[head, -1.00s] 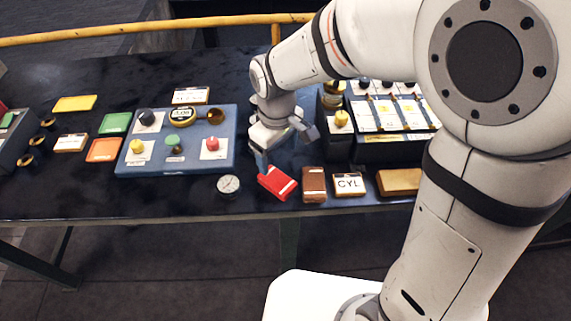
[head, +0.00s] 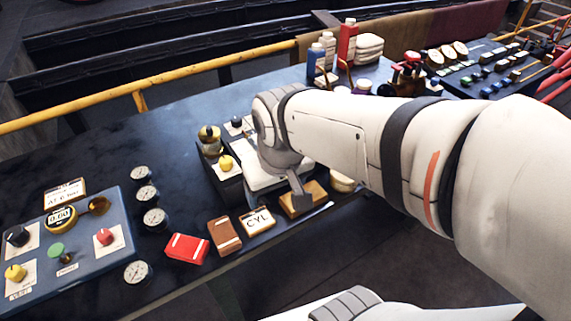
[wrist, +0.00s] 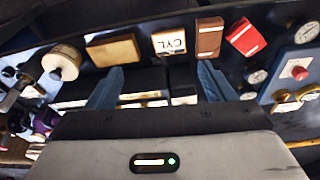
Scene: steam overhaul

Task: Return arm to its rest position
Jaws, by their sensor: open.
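My gripper (head: 300,186) is at the end of my arm, over the right part of the dark bench near a wooden block (head: 298,205). In the wrist view my gripper (wrist: 160,82) shows two fingers spread wide apart with nothing between them. Beyond the fingertips lie the wooden block (wrist: 114,50), the CYL plate (wrist: 169,41), a brown block (wrist: 209,38) and a red block (wrist: 245,37). My forearm and wrist hide part of the bench in the head view.
A blue panel (head: 82,262) with knobs stands at the left, beside several round gauges (head: 153,218). Bottles (head: 346,42) stand at the back. A yellow rail (head: 190,72) runs behind the bench. A valve panel (head: 484,72) is at the far right.

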